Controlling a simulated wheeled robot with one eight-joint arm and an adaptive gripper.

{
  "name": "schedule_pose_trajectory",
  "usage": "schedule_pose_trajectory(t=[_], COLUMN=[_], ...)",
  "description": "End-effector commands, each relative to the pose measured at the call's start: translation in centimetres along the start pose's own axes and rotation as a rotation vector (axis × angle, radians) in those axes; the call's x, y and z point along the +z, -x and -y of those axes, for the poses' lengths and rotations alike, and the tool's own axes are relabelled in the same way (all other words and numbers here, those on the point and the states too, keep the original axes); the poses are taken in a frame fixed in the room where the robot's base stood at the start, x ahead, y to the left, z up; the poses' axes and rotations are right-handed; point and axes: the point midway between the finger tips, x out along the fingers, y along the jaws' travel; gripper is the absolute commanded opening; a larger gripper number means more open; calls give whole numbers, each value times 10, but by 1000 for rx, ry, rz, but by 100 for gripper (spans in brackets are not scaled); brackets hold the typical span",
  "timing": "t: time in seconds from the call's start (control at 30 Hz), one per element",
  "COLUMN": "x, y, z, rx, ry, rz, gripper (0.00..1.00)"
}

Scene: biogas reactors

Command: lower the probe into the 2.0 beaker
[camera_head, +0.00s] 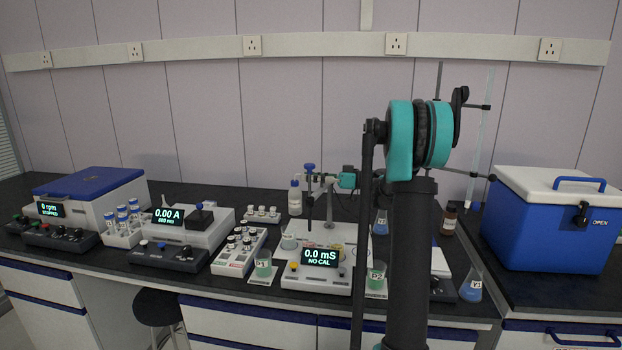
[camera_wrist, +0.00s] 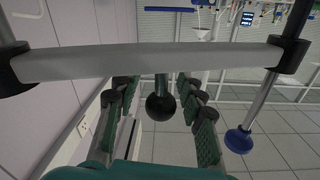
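The conductivity meter (camera_head: 320,257) reads "0.0 mS NO CAL" at the middle of the bench. A dark upright probe (camera_head: 310,208) with a blue top hangs above its white base, its tip near the small beakers. One small beaker (camera_head: 289,242) stands left of the probe and another (camera_head: 337,250) stands right of it. I cannot read which is 2.0. My gripper (camera_head: 345,178) is beside the probe's holder, right of the probe. In the wrist view its green-padded fingers (camera_wrist: 157,118) stand apart around a black ball knob (camera_wrist: 160,104), with gaps at both sides.
Green-filled beakers P1 (camera_head: 263,265) and P2 (camera_head: 376,276) flank the meter. A vial rack (camera_head: 240,250) is at left, a blue cooler (camera_head: 550,225) at right. In the wrist view a grey bar (camera_wrist: 150,66) crosses close, with a blue-ended rod (camera_wrist: 239,140) at right.

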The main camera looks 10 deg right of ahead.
Motion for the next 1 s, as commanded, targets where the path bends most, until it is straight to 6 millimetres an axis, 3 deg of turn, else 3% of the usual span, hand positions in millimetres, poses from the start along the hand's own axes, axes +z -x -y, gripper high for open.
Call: schedule_pose_trajectory(t=[0.17,0.5,0.9,1.0], x=[0,0,0,-1], y=[16,66,75,78], z=[-1,-1,0,2], rx=[2,2,1,4], ry=[0,0,0,3], rz=[0,0,0,-1], gripper=[39,39,39,50])
